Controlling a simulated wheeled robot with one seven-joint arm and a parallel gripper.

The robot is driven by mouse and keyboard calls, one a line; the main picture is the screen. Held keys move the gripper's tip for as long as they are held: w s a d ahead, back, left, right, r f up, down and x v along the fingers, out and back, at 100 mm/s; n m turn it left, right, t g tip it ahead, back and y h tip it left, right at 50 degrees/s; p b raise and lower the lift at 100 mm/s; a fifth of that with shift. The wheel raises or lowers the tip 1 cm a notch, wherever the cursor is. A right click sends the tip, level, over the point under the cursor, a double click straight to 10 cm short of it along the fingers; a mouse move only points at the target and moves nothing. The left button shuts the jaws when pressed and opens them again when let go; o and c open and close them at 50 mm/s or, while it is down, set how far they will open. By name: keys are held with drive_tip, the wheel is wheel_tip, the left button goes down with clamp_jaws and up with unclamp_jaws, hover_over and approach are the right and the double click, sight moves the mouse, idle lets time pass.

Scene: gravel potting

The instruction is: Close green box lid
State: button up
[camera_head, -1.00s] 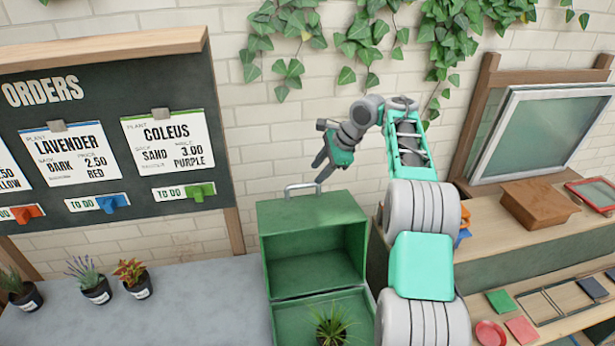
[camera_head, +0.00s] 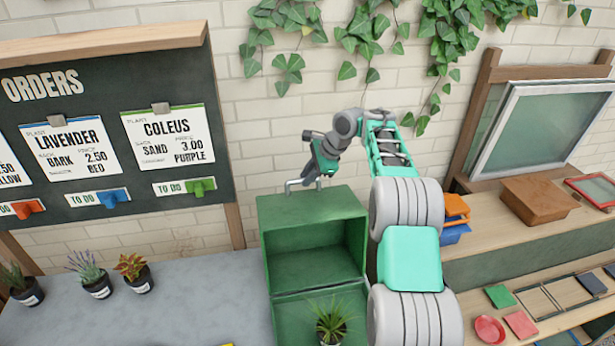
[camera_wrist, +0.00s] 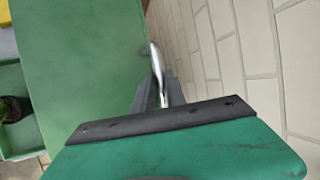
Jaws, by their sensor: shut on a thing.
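The green box (camera_head: 320,303) stands on the table at the lower middle of the head view, and a spiky green plant (camera_head: 331,320) is inside it. Its green lid (camera_head: 313,227) stands raised at the back. The metal handle (camera_head: 291,188) is on the lid's top edge. My gripper (camera_head: 318,180) is at the handle, shut on it. In the wrist view, the handle (camera_wrist: 159,72) passes between the fingers of my gripper (camera_wrist: 160,90), and the lid's outer face (camera_wrist: 80,60) fills the left side.
Several potted plants (camera_head: 96,282) stand on the grey table (camera_head: 200,305) at left. The orders board (camera_head: 110,130) and brick wall are behind. At right are a shelf with a brown box (camera_head: 538,198), orange and blue trays (camera_head: 456,222) and a framed panel (camera_head: 545,125).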

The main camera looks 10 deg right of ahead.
clamp_jaws()
idle(0.8)
